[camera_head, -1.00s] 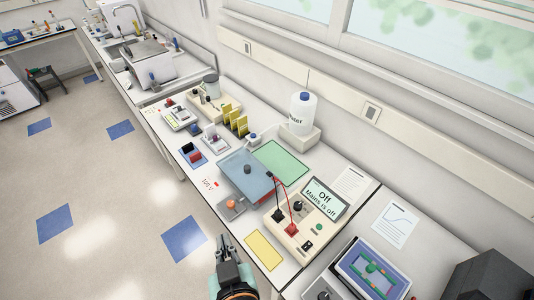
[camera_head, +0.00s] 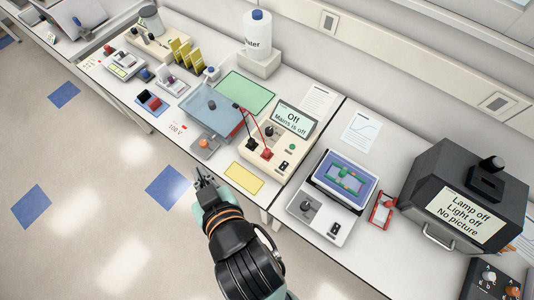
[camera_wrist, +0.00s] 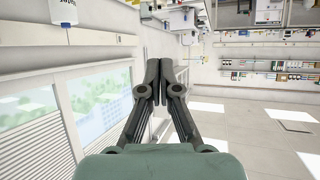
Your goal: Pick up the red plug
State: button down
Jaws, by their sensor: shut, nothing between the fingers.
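The red plug (camera_head: 266,154) sits at the front of the cream power supply (camera_head: 271,139), with a red lead rising from it towards the blue tank (camera_head: 213,108). A black plug (camera_head: 252,144) sits to its left. The supply's screen reads "Off, Mains is off". My gripper (camera_head: 203,177) is shut and empty, out over the floor in front of the bench edge, left of the red plug and apart from it. In the wrist view my closed fingers (camera_wrist: 159,75) show against windows and the room; the red plug is not in that view.
A yellow mat (camera_head: 244,178) lies in front of the supply. A small grey unit with an orange knob (camera_head: 204,143) stands by the tank. To the right are a device with a blue screen (camera_head: 344,178) and a dark box (camera_head: 468,190). A white bottle (camera_head: 257,36) stands behind.

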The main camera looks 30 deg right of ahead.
dwell(0.4)
jog(key=c, duration=0.8)
grip_release()
jog(key=shift+c, duration=0.2)
